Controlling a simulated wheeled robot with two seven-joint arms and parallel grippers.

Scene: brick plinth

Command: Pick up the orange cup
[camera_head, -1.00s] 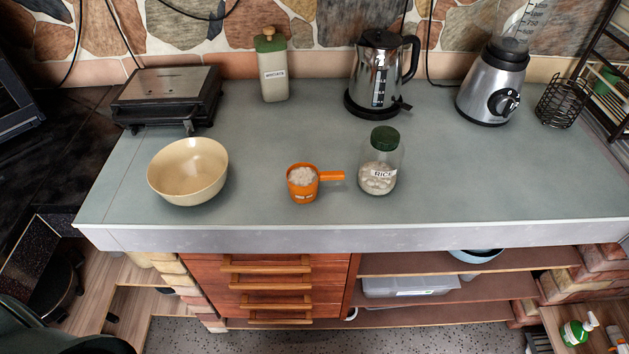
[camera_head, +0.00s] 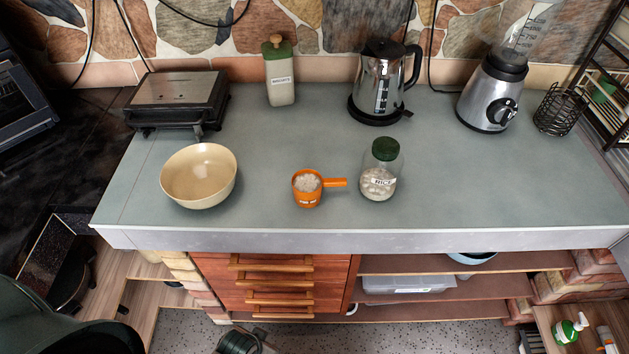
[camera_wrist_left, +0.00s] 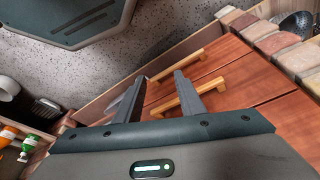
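The orange cup (camera_head: 308,190), a measuring cup with a handle pointing right, stands upright on the grey-green counter (camera_head: 290,135) and holds white pieces. It is between the cream bowl (camera_head: 199,184) and the rice jar (camera_head: 380,170). My left gripper (camera_head: 240,342) shows at the bottom edge of the head view, low in front of the drawers and well below the cup. In the left wrist view my left gripper (camera_wrist_left: 160,78) has its two fingers apart with nothing between them, facing the wooden drawers. My right gripper is not in view.
Drawers with wooden handles (camera_head: 280,268) and open shelves (camera_head: 450,268) are under the counter. A kettle (camera_head: 383,85), a green-lidded container (camera_head: 279,72), a grill (camera_head: 178,103) and a blender (camera_head: 492,95) stand at the back. The counter in front of the cup is clear.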

